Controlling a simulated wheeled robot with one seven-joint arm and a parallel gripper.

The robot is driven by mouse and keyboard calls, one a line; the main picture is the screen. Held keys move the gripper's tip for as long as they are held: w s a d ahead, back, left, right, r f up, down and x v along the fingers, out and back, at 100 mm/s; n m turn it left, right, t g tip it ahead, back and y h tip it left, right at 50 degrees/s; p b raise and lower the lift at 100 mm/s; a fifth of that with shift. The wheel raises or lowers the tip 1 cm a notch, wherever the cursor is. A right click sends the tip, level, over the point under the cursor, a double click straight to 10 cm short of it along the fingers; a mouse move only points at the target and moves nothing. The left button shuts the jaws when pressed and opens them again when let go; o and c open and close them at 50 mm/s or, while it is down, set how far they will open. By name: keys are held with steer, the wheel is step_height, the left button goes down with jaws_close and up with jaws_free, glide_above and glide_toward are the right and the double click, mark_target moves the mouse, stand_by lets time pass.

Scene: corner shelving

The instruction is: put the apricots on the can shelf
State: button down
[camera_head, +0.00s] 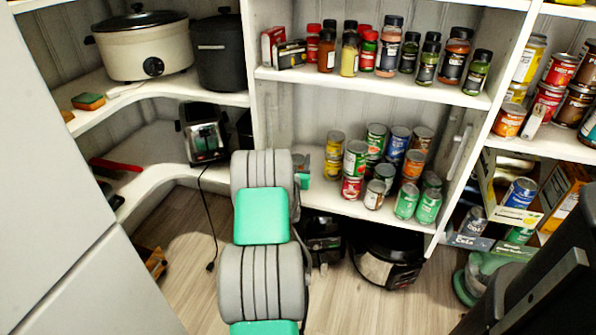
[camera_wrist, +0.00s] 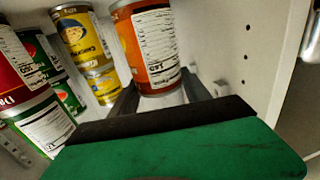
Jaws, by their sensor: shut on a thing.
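An orange can with a white printed label (camera_wrist: 150,45), which I take to be the apricots, stands between the two dark fingers of my gripper (camera_wrist: 159,92) in the wrist view. The gripper is shut on it. In the head view my own arm covers most of the gripper, and I cannot make out the held can there. The can shelf (camera_head: 322,197) is the lower white shelf at the middle, bearing several stacked cans. My gripper is at its left end, near the stacked yellow cans (camera_head: 333,168). Those yellow cans (camera_wrist: 80,32) are left of the held can in the wrist view.
Red and green cans (camera_wrist: 42,125) stand at the left of the wrist view. A spice shelf (camera_head: 385,84) runs above the can shelf. A toaster (camera_head: 204,132) stands to the left. A black cooker (camera_head: 388,258) is on the floor below. Cartons (camera_head: 510,190) stand at the right.

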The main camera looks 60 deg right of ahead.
steer(key=shift+w+d+f+b, duration=0.1)
steer(key=shift+d+f+b, duration=0.15)
steer(key=shift+f, duration=0.65)
steer(key=shift+w+d+f+b, duration=0.1)
steer(key=shift+f+b, duration=0.15)
steer(key=shift+f, duration=0.65)
steer(key=shift+f, duration=0.2)
steer(key=c, duration=0.5)
jaws_free()
steer(key=shift+r, duration=0.1)
